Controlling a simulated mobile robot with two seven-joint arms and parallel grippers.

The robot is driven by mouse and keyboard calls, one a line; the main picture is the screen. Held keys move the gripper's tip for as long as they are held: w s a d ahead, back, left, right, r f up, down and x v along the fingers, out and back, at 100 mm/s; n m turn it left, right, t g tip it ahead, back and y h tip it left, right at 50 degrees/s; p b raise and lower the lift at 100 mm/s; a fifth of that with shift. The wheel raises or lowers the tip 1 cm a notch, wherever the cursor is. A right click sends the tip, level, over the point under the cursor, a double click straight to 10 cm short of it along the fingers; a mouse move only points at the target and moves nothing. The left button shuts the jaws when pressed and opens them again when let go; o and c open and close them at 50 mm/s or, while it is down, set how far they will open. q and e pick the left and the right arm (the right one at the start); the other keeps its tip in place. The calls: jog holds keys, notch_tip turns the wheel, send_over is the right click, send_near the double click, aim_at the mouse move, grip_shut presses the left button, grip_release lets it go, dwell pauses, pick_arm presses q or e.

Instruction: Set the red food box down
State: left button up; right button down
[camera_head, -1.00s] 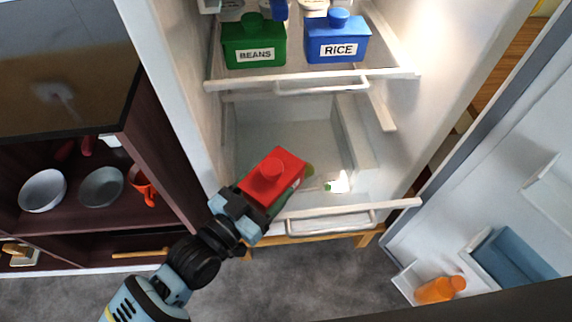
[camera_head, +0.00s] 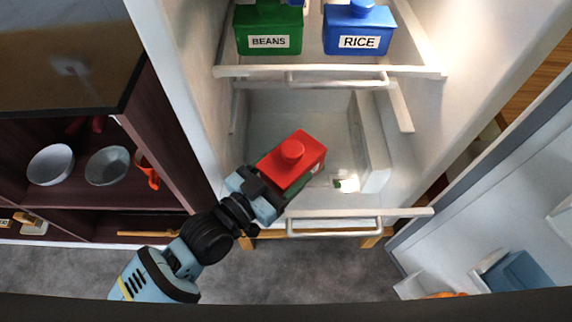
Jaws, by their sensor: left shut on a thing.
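The red food box (camera_head: 293,156), with a round knob on its lid, is at the front of the open fridge's lower compartment. My left gripper (camera_head: 262,188) is shut on its left side and holds it slightly tilted. Something green shows just under the box, mostly hidden by it. I cannot tell whether the box touches anything below. My right gripper is not in view.
The fridge's upper shelf (camera_head: 330,72) holds a green BEANS box (camera_head: 268,30) and a blue RICE box (camera_head: 359,28). A small white-and-green item (camera_head: 346,184) lies right of the red box. The open door (camera_head: 480,205) stands at right; bowls (camera_head: 107,166) sit in the left cabinet.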

pick_arm(q)
jog(key=o, duration=1.2)
jog(key=shift+f, duration=0.2)
jog(key=shift+r, duration=0.25)
jog(key=v, duration=1.2)
jog(key=shift+p, duration=0.3)
